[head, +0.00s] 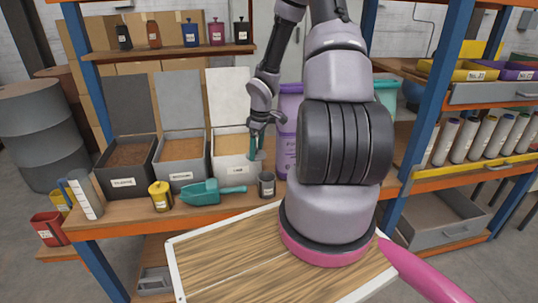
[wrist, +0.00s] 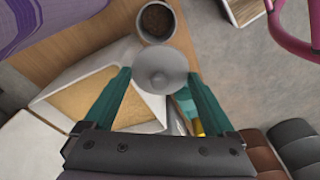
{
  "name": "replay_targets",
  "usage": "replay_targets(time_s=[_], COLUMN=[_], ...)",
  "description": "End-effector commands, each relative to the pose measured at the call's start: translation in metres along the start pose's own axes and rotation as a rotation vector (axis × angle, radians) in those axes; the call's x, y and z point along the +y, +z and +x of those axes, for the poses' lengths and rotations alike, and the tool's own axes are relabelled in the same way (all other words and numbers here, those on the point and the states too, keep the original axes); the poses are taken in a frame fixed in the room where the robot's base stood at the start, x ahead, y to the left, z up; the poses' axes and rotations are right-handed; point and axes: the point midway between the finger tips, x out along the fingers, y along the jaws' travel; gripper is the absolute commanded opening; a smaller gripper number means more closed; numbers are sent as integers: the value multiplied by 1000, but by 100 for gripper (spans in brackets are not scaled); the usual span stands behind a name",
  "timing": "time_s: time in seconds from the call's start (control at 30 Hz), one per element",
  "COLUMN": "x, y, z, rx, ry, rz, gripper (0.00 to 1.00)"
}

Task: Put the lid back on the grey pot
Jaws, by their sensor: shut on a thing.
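The small grey pot (head: 266,185) stands upright on the orange-edged shelf, in front of the white bin. In the wrist view the pot (wrist: 157,22) is open at the top edge, with brown contents inside. My gripper (head: 257,150) is in front of the white bin, above and slightly left of the pot. In the wrist view its teal fingers (wrist: 160,76) are closed on opposite sides of a round, light grey lid (wrist: 160,68) with a central knob. The lid overlaps the pot's near edge in that picture; I cannot tell the height between them. The head view does not show the lid clearly.
The white bin (head: 222,170) of tan material is close beside my gripper. A teal scoop (head: 205,192) and a yellow pot (head: 160,195) stand left of the grey pot. A purple container (head: 288,150) stands behind it. A wooden-topped, white-rimmed table (head: 225,265) is nearer.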

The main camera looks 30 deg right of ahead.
Motion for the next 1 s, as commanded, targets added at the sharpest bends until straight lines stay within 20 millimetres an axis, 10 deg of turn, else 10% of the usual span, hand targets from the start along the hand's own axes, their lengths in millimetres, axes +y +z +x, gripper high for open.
replay_targets(time_s=[0.3,1.0], x=[11,10], y=[35,43], z=[21,75], rx=[4,3], ry=[-48,-52], rz=[-432,-464], gripper=[39,39])
